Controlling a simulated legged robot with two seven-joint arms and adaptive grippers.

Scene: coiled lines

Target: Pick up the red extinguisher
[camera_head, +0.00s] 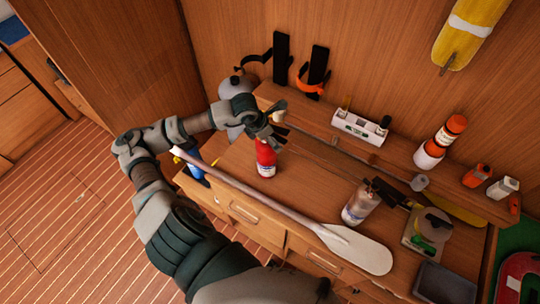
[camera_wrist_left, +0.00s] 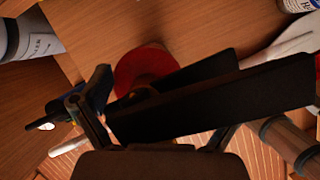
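The red extinguisher (camera_head: 265,158) stands upright on the wooden bench in the head view, with a pale label low on its side. In the left wrist view its round red body (camera_wrist_left: 140,66) shows partly behind the dark fingers. My left gripper (camera_head: 268,131) is at the top of the extinguisher and covers its head. In the left wrist view the two long dark fingers of the left gripper (camera_wrist_left: 215,92) overlap, so I cannot tell whether they are closed on it. My right gripper is not in view.
A white-bladed paddle (camera_head: 355,248) lies along the bench front. A blue item (camera_head: 194,164) is at the left. The back shelf holds an orange-and-white bottle (camera_head: 441,142) and a white level-like item (camera_head: 358,127). Bare bench lies right of the extinguisher.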

